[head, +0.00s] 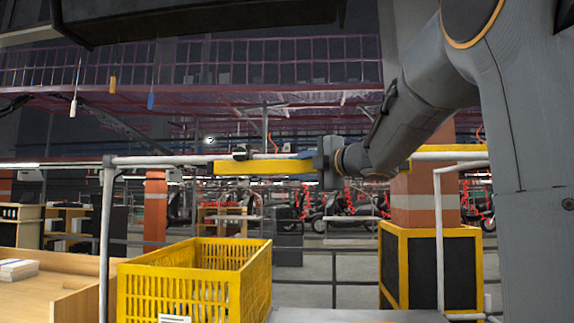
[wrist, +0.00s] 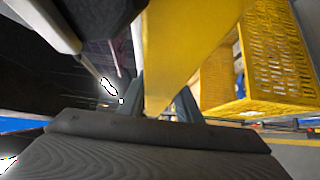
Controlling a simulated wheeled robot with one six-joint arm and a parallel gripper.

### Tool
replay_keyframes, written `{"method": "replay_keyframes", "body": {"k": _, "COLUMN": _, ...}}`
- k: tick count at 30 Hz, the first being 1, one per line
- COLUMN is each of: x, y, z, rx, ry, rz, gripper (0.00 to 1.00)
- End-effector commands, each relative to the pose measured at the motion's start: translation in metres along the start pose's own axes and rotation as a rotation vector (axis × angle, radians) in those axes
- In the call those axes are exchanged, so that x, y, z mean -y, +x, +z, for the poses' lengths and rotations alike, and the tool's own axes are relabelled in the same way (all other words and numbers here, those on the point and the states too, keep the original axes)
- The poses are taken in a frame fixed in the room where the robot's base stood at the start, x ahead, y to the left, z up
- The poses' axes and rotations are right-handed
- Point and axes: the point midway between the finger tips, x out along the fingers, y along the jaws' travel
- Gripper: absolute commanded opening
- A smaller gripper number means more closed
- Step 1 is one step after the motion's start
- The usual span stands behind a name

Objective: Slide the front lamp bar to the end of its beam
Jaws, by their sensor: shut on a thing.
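The front lamp bar (head: 262,168) is a long yellow bar hanging level just under a pale tubular beam (head: 165,160) in the head view. A dark clamp (head: 241,152) sits on the beam above the bar. My gripper (head: 318,165) is at the bar's right end, reaching in from the right. In the wrist view the yellow bar (wrist: 185,45) runs between the fingers of my gripper (wrist: 160,103), which is shut on it. The fingertips are small and partly hidden in the head view. The beam's left end meets an upright post (head: 105,225).
A yellow slatted crate (head: 185,290) stands below the bar; it also shows in the wrist view (wrist: 262,50). A wooden desk (head: 60,285) is at left. An orange pillar (head: 410,200) with a yellow-framed dark base (head: 432,270) stands behind at right.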

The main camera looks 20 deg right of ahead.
Motion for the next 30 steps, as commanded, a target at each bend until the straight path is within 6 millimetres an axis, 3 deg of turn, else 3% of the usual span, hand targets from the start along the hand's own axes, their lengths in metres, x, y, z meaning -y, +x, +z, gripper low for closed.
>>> {"method": "replay_keyframes", "body": {"k": 12, "x": 0.001, "y": -0.003, "z": 0.004, "rx": 0.000, "ry": 0.001, "rz": -0.001, "gripper": 0.00}}
{"method": "replay_keyframes", "body": {"k": 13, "x": 0.001, "y": -0.003, "z": 0.004, "rx": 0.001, "ry": 0.001, "rz": -0.001, "gripper": 0.35}}
{"method": "replay_keyframes", "body": {"k": 16, "x": 0.001, "y": -0.003, "z": 0.004, "rx": 0.001, "ry": 0.000, "rz": -0.001, "gripper": 0.50}}
{"method": "replay_keyframes", "body": {"k": 25, "x": 0.000, "y": -0.004, "z": 0.004, "rx": 0.002, "ry": 0.000, "rz": 0.000, "gripper": 0.50}}
{"method": "replay_keyframes", "body": {"k": 30, "x": 0.000, "y": -0.021, "z": 0.005, "rx": 0.004, "ry": -0.003, "rz": 0.001, "gripper": 0.50}}
